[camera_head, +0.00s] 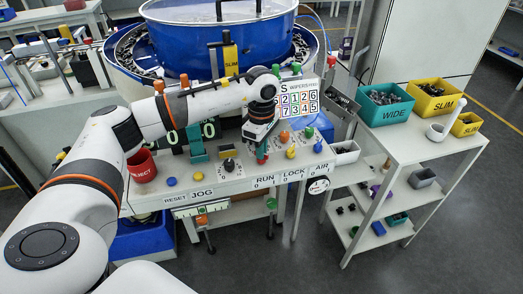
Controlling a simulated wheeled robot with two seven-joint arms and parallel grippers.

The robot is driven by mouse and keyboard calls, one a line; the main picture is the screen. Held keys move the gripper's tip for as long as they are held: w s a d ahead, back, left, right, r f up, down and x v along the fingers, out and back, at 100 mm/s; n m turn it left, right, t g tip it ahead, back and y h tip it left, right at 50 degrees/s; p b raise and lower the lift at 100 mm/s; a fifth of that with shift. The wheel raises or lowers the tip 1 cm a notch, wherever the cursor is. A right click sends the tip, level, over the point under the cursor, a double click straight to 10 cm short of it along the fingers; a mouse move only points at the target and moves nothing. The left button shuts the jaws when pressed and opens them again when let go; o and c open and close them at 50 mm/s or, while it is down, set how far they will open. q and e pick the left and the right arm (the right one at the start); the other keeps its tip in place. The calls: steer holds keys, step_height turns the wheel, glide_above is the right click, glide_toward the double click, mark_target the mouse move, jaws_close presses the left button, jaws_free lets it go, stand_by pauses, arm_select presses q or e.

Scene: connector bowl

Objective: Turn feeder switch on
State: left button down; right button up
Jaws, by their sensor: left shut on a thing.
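The control panel (228,186) runs along the front of the white bench, with labels RESET, JOG, RUN, LOCK and AIR. My left gripper (262,148) points down at the panel behind the RUN label, shut on a small upright part that looks like a switch lever. A teal and red piece (262,153) shows just below its fingers. The gripper hides most of this part, so its on or off position cannot be told. No label reading feeder is legible. My right gripper is not in view.
A black knob (229,164), a blue button (171,182) and several coloured knobs stand close by. A red REJECT cup (142,167) is at left. The blue bowl feeder (225,45) rises behind. A shelf cart (410,150) with green and yellow bins stands at right.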

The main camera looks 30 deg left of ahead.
arm_select(q)
steer(key=shift+r, duration=0.1)
stand_by(0.3)
steer(key=c, duration=1.5)
jaws_free()
step_height(320, 180, up, 12)
steer(key=shift+b, duration=0.6)
